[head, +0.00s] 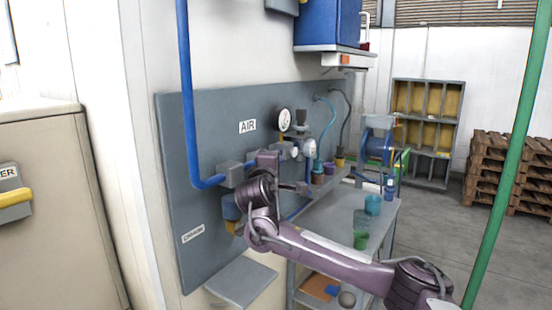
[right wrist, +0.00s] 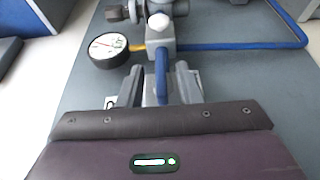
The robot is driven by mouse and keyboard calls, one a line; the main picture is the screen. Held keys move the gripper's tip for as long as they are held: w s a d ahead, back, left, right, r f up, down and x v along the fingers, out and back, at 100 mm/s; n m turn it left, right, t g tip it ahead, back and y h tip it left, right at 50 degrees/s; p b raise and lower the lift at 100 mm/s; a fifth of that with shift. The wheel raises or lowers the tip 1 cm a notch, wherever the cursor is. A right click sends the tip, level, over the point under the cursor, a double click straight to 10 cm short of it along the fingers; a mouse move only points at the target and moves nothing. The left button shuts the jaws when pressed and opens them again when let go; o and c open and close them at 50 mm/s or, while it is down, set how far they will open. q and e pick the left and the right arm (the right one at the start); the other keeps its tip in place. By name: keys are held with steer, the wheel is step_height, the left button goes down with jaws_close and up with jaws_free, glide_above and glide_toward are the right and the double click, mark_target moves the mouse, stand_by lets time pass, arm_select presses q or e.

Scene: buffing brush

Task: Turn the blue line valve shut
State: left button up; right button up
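The blue line (head: 187,90) runs down the wall panel and bends right into a grey fitting behind my right gripper (head: 268,162). In the right wrist view the blue valve handle (right wrist: 161,72) stands between the fingers of my right gripper (right wrist: 160,88). The fingers are apart, one on each side of it, with a gap showing. I cannot tell whether either finger touches it. The grey valve body (right wrist: 160,35) joins the blue pipe (right wrist: 240,45). In the head view my gripper and arm hide the handle. My left gripper is not in view.
A round gauge (right wrist: 109,50) sits close beside the valve; it also shows in the head view (head: 284,119). A yellow handle (head: 232,228) is lower on the panel (head: 215,260). A cart (head: 385,215) with cups stands right of the panel. A green pole (head: 510,150) is nearer right.

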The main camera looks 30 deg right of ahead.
steer(key=shift+w+d, duration=0.3)
steer(key=shift+w+d+f, duration=0.1)
steer(key=shift+w+d, duration=0.1)
steer(key=shift+w, duration=0.05)
steer(key=shift+c, duration=0.9)
jaws_close()
steer(key=shift+r+g+y+p, duration=0.2)
steer(key=shift+g+y+p, duration=0.1)
steer(key=shift+p, duration=0.6)
steer(key=m+g+y+p, duration=0.1)
steer(key=g+y+p, duration=0.1)
steer(key=p, duration=0.4)
steer(key=m+g+y+p, duration=0.1)
steer(key=g+y+p, duration=0.1)
steer(key=y+p, duration=0.2)
steer(key=m+g+y+p, duration=0.1)
steer(key=g+y+p, duration=0.1)
steer(key=p, duration=0.6)
steer(key=shift+r+y+p, duration=0.2)
steer(key=shift+y+p, duration=0.1)
steer(key=shift+y, duration=0.5)
steer(key=shift+f+m+g+y+p, duration=0.1)
steer(key=shift+m+g+y+p, duration=0.35)
steer(key=shift+y, duration=0.55)
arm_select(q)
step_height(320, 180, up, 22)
arm_select(e)
steer(key=shift+m+g+y, duration=0.25)
steer(key=shift+g+y, duration=0.2)
steer(key=shift+y, duration=0.55)
